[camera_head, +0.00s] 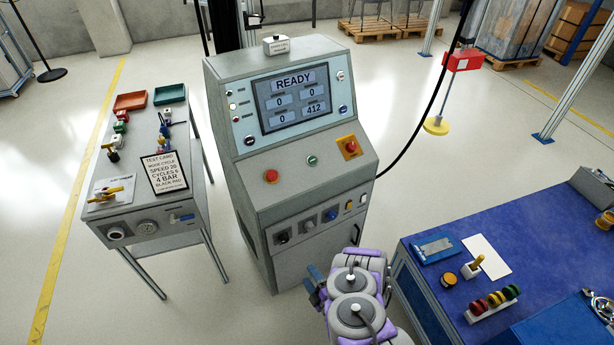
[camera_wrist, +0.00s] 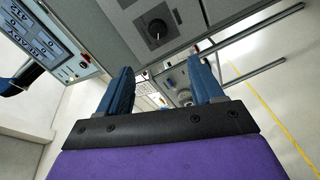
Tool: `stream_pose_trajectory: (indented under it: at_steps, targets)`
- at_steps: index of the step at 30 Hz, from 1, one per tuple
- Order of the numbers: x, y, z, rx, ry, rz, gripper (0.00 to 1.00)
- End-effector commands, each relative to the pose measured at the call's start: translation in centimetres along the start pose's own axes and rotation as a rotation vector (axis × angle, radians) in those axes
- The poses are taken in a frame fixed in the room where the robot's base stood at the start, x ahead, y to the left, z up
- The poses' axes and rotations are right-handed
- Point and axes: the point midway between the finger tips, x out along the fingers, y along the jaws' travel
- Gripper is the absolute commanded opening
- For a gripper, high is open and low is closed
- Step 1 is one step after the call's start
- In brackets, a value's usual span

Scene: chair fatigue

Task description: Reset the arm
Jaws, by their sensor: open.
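My arm, grey and purple, shows at the lower middle of the head view, folded in front of the control cabinet (camera_head: 290,140). My gripper (camera_wrist: 165,88) shows in the wrist view with its two blue fingers apart and nothing between them. In the head view its blue fingers (camera_head: 315,285) show only partly at the arm's left side, near the cabinet's lower front. The wrist view looks at the tilted cabinet front, with a black knob (camera_wrist: 157,30) beyond the fingers. The cabinet's screen (camera_head: 296,97) reads READY.
A grey side table (camera_head: 150,222) with a test card (camera_head: 165,172), a yellow-handled valve and coloured parts stands left. A blue-topped bench (camera_head: 480,240) with several parts is close on the right. A black cable runs from the cabinet's right side. Open floor lies left of the side table.

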Motion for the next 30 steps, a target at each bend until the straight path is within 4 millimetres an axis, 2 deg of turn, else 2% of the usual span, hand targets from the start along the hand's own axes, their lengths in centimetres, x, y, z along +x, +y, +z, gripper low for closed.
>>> stream_pose_trajectory:
  at_steps: [5, 11, 15, 21, 30]
  targets:
    - [0.3, 0.2, 0.0, 0.005, -0.001, -0.004, 0.66]
    - [3.4, 1.9, -0.3, 0.062, -0.015, -0.062, 0.66]
    - [6.3, 4.0, -0.7, 0.133, -0.038, -0.134, 0.66]
    - [9.4, 7.6, -1.3, 0.231, -0.084, -0.239, 0.66]
    - [11.0, 13.7, -2.4, 0.376, -0.187, -0.397, 0.66]
